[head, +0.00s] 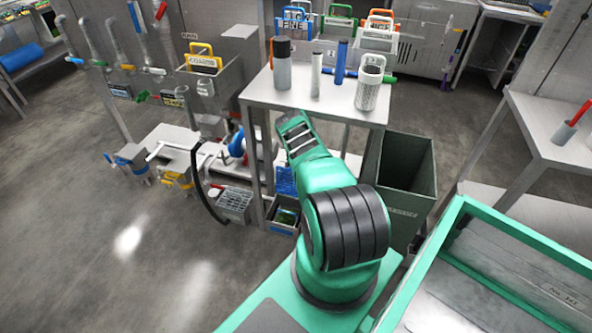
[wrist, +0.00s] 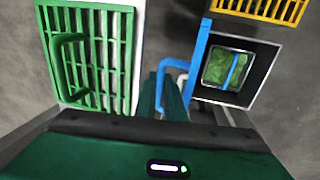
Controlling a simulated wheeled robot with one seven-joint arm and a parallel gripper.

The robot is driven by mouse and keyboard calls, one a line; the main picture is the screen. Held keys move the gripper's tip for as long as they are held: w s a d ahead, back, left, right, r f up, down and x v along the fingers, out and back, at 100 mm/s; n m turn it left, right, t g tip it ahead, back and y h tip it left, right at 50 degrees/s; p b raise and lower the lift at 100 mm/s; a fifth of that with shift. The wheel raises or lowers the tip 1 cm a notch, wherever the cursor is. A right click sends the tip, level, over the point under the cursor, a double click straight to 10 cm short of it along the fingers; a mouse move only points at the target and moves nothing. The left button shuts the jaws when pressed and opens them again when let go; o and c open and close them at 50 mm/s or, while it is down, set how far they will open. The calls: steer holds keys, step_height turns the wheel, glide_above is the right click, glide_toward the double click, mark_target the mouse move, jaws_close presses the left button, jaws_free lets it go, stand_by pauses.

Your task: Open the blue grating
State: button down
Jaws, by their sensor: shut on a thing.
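The blue grating (wrist: 199,52) stands nearly edge-on in the wrist view, raised at the side of a dark square bin (wrist: 256,92). Its blue handle (wrist: 176,61) reaches toward my gripper (wrist: 168,95). My gripper is shut on that handle; the contact is partly hidden by my dark green fingers. Green leaves (wrist: 222,66) and a blue strip show inside the uncovered bin. In the head view the blue grating (head: 285,180) stands up behind the open bin (head: 283,228), left of my arm. My gripper is hidden there by my arm.
A green grating (wrist: 112,55) with a green handle lies left in the wrist view. A yellow grating (wrist: 265,8) is at upper right. In the head view a steel table (head: 318,102) with bottles stands above, and a tall dark bin (head: 408,185) is right of my arm.

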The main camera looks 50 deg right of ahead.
steer(key=c, duration=1.8)
jaws_free()
steer(key=shift+w+r, duration=0.4)
steer(key=shift+w, duration=0.25)
steer(key=shift+c, duration=0.2)
steer(key=shift+s+d, duration=0.1)
steer(key=shift+s, duration=0.1)
steer(key=shift+s+d+f, duration=0.1)
steer(key=shift+s+f, duration=0.1)
steer(key=shift+s, duration=0.2)
